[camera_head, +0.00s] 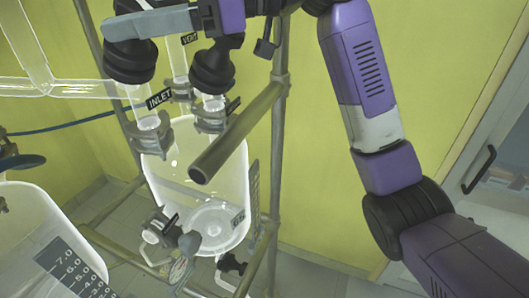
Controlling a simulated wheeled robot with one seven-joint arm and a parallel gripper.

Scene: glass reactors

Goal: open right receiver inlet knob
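The right receiver (205,165) is a clear glass vessel in a metal frame, left of centre. Its INLET label (160,97) is on the left neck, below a black knob (130,62). A second black knob (213,70) tops the neck to the right, near a label reading VENT. My gripper (125,22) comes in from the right at the top edge, with a grey finger across the top of the inlet knob. The upper part of the gripper is cut off by the picture edge. Whether the fingers are closed on the knob is not clear.
A metal rail (238,132) juts out in front of the receiver, below my arm. Upright frame posts (277,130) stand beside the vessel. Another glass vessel (35,245) with a scale is at the lower left. Valves (165,232) sit below the receiver. A yellow wall stands behind.

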